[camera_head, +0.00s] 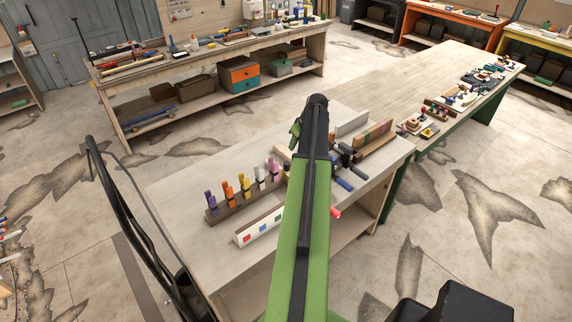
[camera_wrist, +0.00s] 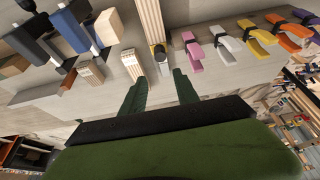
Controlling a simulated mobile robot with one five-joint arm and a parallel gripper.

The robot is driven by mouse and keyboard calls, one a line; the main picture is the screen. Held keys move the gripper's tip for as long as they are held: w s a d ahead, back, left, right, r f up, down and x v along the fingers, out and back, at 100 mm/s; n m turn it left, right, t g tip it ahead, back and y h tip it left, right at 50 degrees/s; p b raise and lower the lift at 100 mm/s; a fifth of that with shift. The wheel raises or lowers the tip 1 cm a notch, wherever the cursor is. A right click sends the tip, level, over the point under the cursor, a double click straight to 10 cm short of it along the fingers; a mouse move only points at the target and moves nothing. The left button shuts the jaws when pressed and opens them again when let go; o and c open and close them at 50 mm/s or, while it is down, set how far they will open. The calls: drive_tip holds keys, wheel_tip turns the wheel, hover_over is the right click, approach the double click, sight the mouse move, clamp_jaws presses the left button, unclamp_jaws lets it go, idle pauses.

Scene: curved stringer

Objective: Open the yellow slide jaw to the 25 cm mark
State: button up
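My gripper (camera_wrist: 157,82) is open, its two green fingers apart in the wrist view. I see nothing held between the fingers. No scale or 25 cm mark can be read. In the head view my arm hides the gripper and the bench area behind it.
Pink (camera_wrist: 192,46), white, yellow-orange (camera_wrist: 257,33), orange and purple clamps stand in a row; they also show on a wooden rack (camera_head: 232,211) in the head view. Blue-handled clamps (camera_wrist: 72,30) are on the other side.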

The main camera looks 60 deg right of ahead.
sight(287, 163)
drive_tip(key=b+x, duration=1.6)
drive_tip(key=x, duration=0.1)
drive_tip(key=shift+s+f, duration=0.1)
drive_tip(key=shift+f, duration=0.2)
drive_tip(key=shift+r, duration=0.15)
clamp_jaws()
idle(0.4)
